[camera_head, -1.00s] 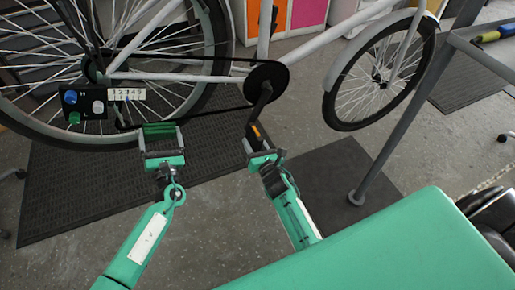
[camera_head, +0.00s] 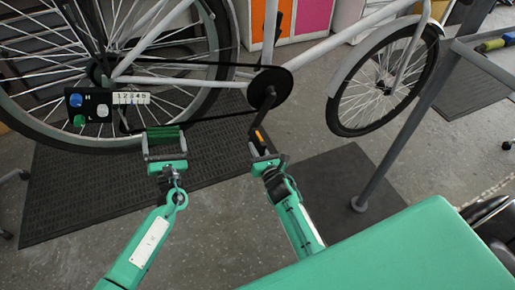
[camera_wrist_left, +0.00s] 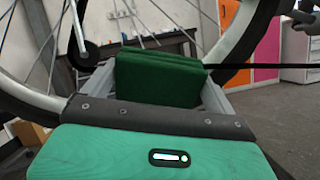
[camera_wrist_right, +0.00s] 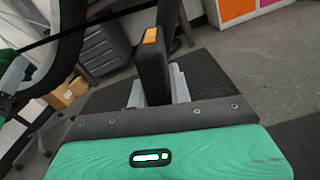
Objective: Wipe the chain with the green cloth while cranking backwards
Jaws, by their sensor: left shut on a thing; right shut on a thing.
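My left gripper (camera_head: 165,145) is shut on the folded green cloth (camera_head: 164,136), which also fills the jaws in the left wrist view (camera_wrist_left: 158,78). The cloth is at the lower run of the black chain (camera_head: 205,117), just right of the rear derailleur; the chain comes out from the cloth's right side in the left wrist view (camera_wrist_left: 255,66). My right gripper (camera_head: 264,160) is shut on the black pedal (camera_head: 258,141) with an orange reflector, seen close in the right wrist view (camera_wrist_right: 151,65). The crank (camera_head: 263,105) points down from the chainring (camera_head: 270,88).
The white bike's rear wheel (camera_head: 205,70) stands behind the cloth. A board with coloured knobs (camera_head: 89,107) and a number strip (camera_head: 131,98) is at the left. A grey stand post (camera_head: 400,140) is at the right. Dark mats (camera_head: 70,190) lie on the floor.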

